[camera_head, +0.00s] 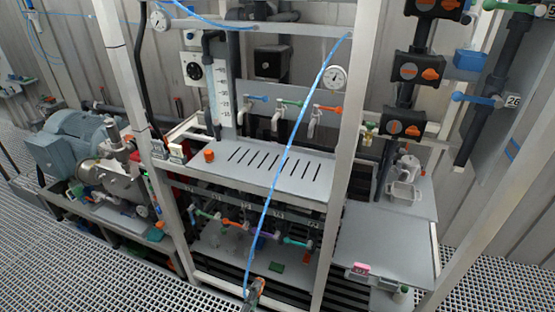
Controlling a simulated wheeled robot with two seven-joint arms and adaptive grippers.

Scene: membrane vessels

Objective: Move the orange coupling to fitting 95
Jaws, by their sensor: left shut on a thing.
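My left gripper (254,287) shows small and dark at the bottom edge, in front of the rack. It is shut at the lower end of a blue hose (290,147), which runs up to the top of a pale rack post. Small number tags mark a row of coloured fittings (240,226) under the slotted bench; I cannot read 95 on any. My right gripper is not in view.
Pale frame posts (341,150) stand before the slotted bench (265,167). An orange knob-like piece (209,155) sits on the bench. Valves with coloured handles (290,102) are above it. A grey side table (385,240) is mostly clear. A pump motor (75,140) stands left.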

